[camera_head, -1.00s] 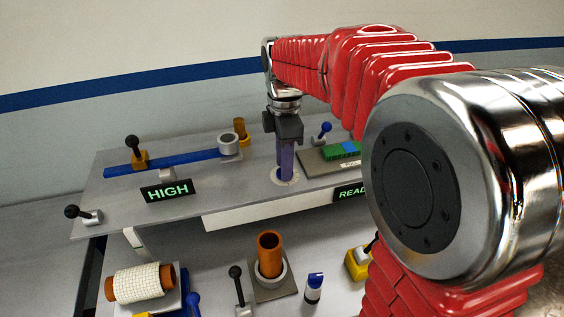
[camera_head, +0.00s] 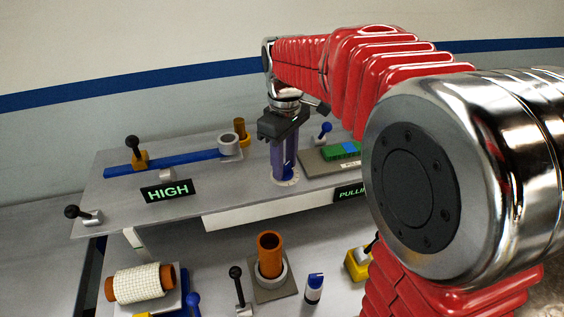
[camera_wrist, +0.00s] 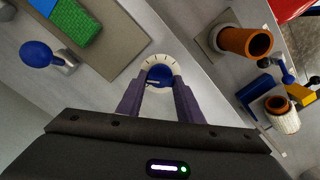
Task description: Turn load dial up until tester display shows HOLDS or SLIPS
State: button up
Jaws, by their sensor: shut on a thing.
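The load dial (camera_wrist: 160,75) is a blue knob on a white marked ring in the wrist view. Its ring also shows in the head view (camera_head: 287,182), under the fingers. My gripper (camera_wrist: 160,88) points down over the dial with its purple fingers shut on the knob, one on each side. In the head view my gripper (camera_head: 284,168) stands on the upper shelf. A dark display (camera_head: 349,193) on the shelf's front edge reads "PULLI" in green; my arm hides the rest. Another display (camera_head: 168,190) reads HIGH.
A green and blue block (camera_head: 342,150) lies on a grey plate right of the dial, near a blue-knobbed lever (camera_head: 324,129). A blue rail (camera_head: 165,163) with a black-knobbed slider is at left.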

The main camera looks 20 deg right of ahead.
jog(key=m, duration=0.5)
jog(key=shift+s+d+m, duration=0.1)
jog(key=shift+d+m, duration=0.1)
jog(key=shift+m, duration=0.1)
jog(key=m, duration=1.1)
jog(key=shift+a+m, duration=0.1)
jog(key=shift+m, duration=0.3)
jog(key=m, duration=0.5)
jog(key=shift+a, duration=0.1)
jog(key=o, duration=1.1)
